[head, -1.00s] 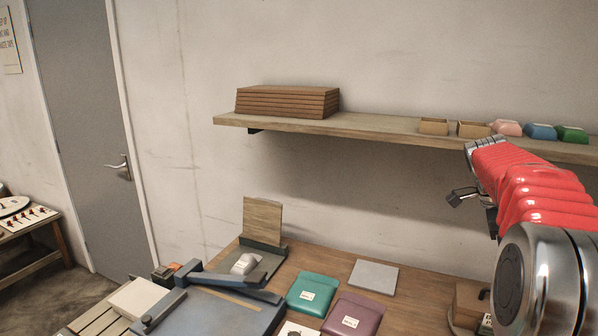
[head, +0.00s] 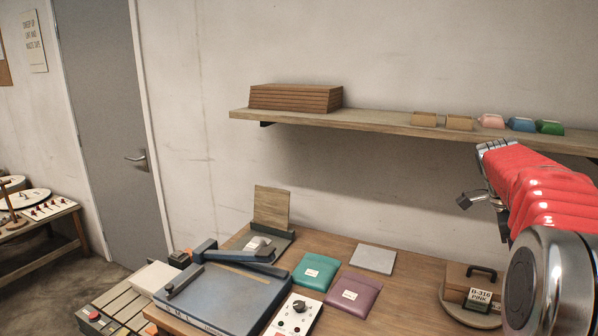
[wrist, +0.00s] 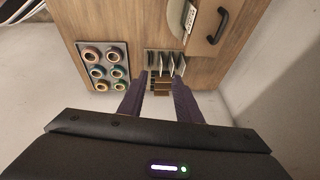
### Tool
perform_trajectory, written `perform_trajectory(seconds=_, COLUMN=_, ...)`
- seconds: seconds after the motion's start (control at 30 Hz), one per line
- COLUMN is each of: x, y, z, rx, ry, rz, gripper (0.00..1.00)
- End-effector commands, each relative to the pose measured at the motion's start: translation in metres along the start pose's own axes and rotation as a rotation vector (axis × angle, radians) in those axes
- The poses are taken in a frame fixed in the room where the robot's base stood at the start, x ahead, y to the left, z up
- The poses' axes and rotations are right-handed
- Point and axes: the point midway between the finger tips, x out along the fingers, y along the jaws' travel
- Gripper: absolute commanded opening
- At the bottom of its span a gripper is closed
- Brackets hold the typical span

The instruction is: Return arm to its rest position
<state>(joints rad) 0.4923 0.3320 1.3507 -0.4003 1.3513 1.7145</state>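My red arm (head: 545,190) reaches in from the right edge of the head view, in front of the wall and below the shelf's right part. My gripper (head: 472,199) shows there only as a small dark shape at its end. In the wrist view my gripper (wrist: 158,88) has its two dark fingers apart. I see nothing held between them; a small brown stepped object lies beyond the tips, over the wooden surface.
The workbench (head: 400,300) holds a blue-grey machine (head: 225,292), a teal pouch (head: 315,272), a purple pouch (head: 353,295), a grey plate (head: 373,259) and a brown handled case (head: 470,280). The wall shelf (head: 380,127) carries stacked boards (head: 295,97) and small boxes. A spool rack (wrist: 103,66) shows in the wrist view.

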Motion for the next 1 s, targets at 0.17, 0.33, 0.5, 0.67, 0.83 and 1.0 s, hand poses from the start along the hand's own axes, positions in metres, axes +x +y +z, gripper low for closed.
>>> perform_trajectory(seconds=0.17, x=0.001, y=-0.002, z=-0.001, rx=-0.074, ry=0.0, rz=-0.006, gripper=0.31)
perform_trajectory(seconds=0.33, x=0.001, y=-0.004, z=0.0, rx=-0.161, ry=-0.008, rz=-0.018, gripper=0.31)
perform_trajectory(seconds=0.5, x=0.009, y=-0.004, z=0.007, rx=-0.276, ry=-0.022, rz=-0.023, gripper=0.31)
perform_trajectory(seconds=0.67, x=0.025, y=0.006, z=0.021, rx=-0.441, ry=-0.051, rz=-0.017, gripper=0.31)
perform_trajectory(seconds=0.83, x=0.034, y=0.03, z=0.041, rx=-0.685, ry=-0.096, rz=-0.039, gripper=0.31)
perform_trajectory(seconds=1.0, x=0.026, y=0.065, z=0.069, rx=-0.945, ry=-0.14, rz=-0.097, gripper=0.31)
